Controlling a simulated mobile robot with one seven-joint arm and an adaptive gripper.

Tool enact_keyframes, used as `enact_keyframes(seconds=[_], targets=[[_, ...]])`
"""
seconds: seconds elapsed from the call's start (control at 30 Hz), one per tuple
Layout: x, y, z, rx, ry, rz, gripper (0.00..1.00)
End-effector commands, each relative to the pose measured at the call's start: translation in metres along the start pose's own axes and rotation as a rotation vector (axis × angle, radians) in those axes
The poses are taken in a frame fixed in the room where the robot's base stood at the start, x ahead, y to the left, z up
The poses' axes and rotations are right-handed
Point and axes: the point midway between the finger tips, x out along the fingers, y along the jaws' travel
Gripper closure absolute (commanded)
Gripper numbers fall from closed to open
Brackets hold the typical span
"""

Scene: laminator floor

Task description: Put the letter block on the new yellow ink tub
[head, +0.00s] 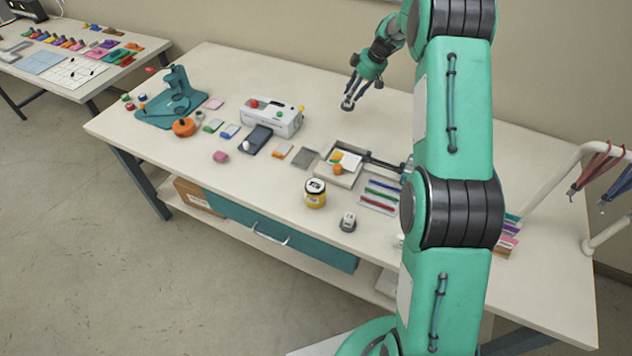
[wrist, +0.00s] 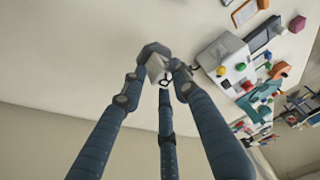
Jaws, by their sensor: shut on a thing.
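My gripper (head: 349,98) is raised over the back of the table, behind and a little right of the yellow ink tub. Its fingers are shut on a small pale grey block, which I take for the letter block (wrist: 156,68); a dark mark shows on it in the wrist view, where my gripper (wrist: 163,75) closes around it. In the head view the block (head: 347,105) is small and partly hidden by the fingers. The yellow ink tub (head: 315,199) stands upright near the table's front edge, with a dark and white top. The gripper is apart from it.
A small grey device (head: 348,222) stands right of the tub. Behind the tub is a tray (head: 338,176) with orange and yellow pieces. A white machine (head: 272,117) and a teal press (head: 172,103) stand further left. The back of the table near the gripper is clear.

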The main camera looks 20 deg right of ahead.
Motion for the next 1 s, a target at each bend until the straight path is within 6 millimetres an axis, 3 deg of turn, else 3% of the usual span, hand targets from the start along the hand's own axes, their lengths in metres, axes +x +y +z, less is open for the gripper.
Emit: enact_keyframes(seconds=[0.47, 1.0], targets=[[-0.031, -0.089, -0.001, 0.030, -0.002, -0.004, 1.00], [-0.055, -0.195, 0.018, 0.069, -0.003, -0.008, 1.00]])
